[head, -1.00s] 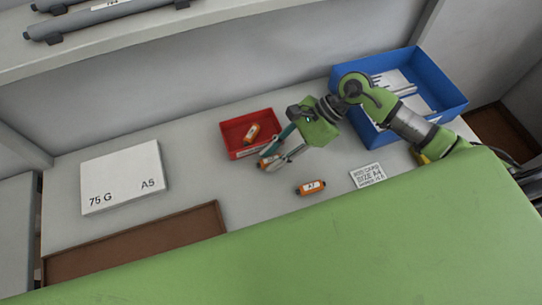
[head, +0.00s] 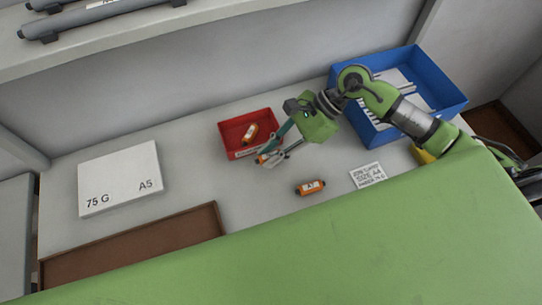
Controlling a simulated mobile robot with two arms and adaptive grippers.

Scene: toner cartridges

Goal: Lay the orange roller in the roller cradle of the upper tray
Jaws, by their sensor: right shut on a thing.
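My right gripper (head: 272,155) reaches down at the front right corner of the red tray (head: 229,149). It is shut on an orange roller (head: 261,160), mostly hidden behind the fingers. Another orange roller (head: 250,133) with a white label lies tilted inside the red tray. I cannot make out a roller cradle, nor tell which tray is the upper one. My left gripper is not in view.
A blue bin (head: 455,105) with white sheets stands at the back right, under my right arm. A white paper pack (head: 120,175) lies at left, a brown tray (head: 212,212) in front, a printed card (head: 367,175) at right. Dark grey cylinders (head: 85,21) lie on the shelf above.

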